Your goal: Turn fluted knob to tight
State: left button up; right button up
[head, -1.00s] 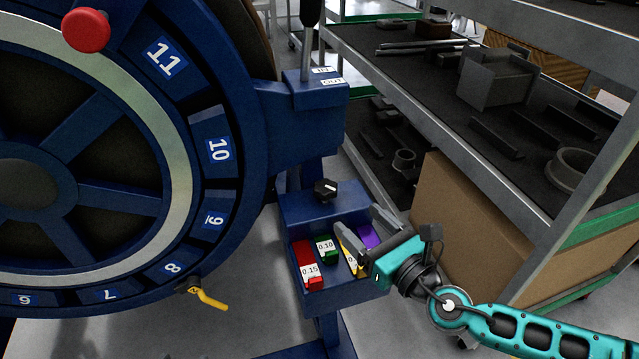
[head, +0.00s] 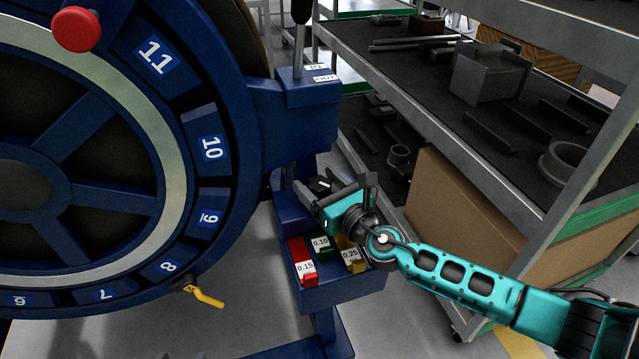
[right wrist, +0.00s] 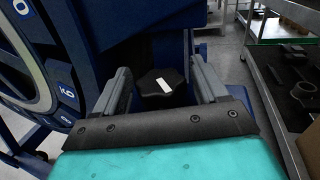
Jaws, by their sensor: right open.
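The fluted knob (right wrist: 161,88) is black with a white pointer mark and sits between the two open fingers of my right gripper (right wrist: 160,90) in the right wrist view. No contact shows there. In the head view the knob (head: 319,185) is partly hidden by my right gripper (head: 334,192), which is over the top of the blue box (head: 290,215). No tight marking is legible. My left gripper is not in view.
Red (head: 300,255), green (head: 323,247) and yellow (head: 351,258) labelled pieces sit in the box's tray, below my right arm. A big blue numbered wheel (head: 212,150) stands at left, with a yellow handle (head: 207,297) below. A metal shelf (head: 440,115) stands at right.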

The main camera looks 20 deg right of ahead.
jog(key=c, duration=0.9)
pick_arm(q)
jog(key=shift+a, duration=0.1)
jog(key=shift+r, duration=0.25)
pick_arm(e)
jog(key=shift+r, duration=0.2)
